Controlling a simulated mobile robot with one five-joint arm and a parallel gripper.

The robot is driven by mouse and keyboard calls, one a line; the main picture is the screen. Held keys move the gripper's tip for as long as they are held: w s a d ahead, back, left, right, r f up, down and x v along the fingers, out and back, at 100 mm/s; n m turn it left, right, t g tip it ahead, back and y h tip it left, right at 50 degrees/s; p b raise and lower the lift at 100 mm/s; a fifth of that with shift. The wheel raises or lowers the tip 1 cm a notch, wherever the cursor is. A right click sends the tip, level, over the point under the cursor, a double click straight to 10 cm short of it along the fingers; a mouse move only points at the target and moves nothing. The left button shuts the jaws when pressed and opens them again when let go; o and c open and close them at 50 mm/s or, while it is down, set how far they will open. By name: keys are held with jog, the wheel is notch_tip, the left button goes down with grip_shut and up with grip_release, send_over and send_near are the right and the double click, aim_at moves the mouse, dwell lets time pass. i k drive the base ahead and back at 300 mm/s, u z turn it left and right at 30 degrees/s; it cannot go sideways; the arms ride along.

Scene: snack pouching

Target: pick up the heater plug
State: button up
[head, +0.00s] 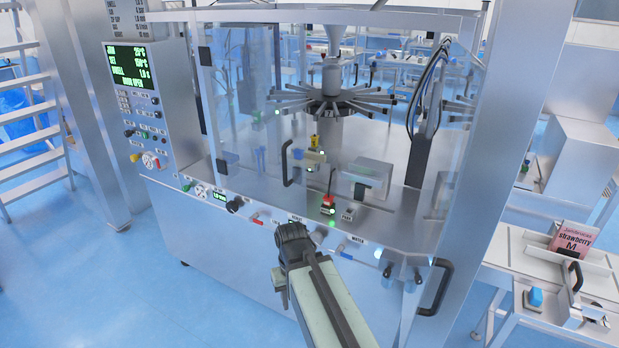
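My gripper (290,236) is a dark shape at the end of my pale arm, in front of the machine's front panel. In the picture it is below and left of the red piece, apart from it. Its fingers cannot be made out, so its opening is unclear.
A clear guard (240,95) with a black handle (289,163) encloses a spoked carousel (330,102). Small knobs and coloured levers line the front panel. A control box (150,100) is at left. A side table at right holds a strawberry pouch (573,240).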

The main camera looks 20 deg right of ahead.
aim_at(328, 202)
jog(key=z, duration=0.05)
jog(key=i, duration=0.9)
jog(key=u, duration=0.85)
